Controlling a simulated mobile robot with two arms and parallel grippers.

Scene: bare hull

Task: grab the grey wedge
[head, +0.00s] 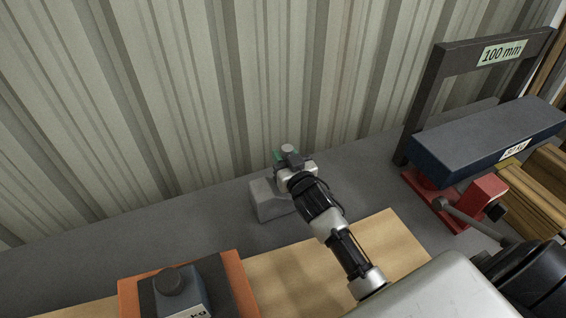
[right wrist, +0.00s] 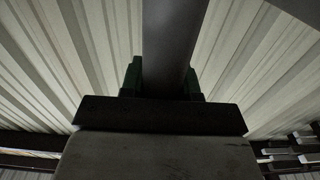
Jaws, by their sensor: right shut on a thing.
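The grey wedge (head: 268,202) sits on the dark grey surface close to the corrugated wall, in the middle of the head view. My right gripper (head: 288,156) is at its top, with green fingertips on both sides of a grey round post. In the right wrist view the post (right wrist: 174,45) stands between the two green fingers (right wrist: 163,85), and the gripper is shut on it. The post seems to be the wedge's handle, but my gripper and wrist hide where they join. My left gripper is not in view.
A dark frame (head: 426,98) marked "100 mm" stands at the right, with a blue slab (head: 470,145) by it. A red jack (head: 485,195) with a lever is below. A dark weight (head: 178,295) sits on an orange-edged block (head: 238,280) at lower left. A wooden board (head: 300,275) lies in front.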

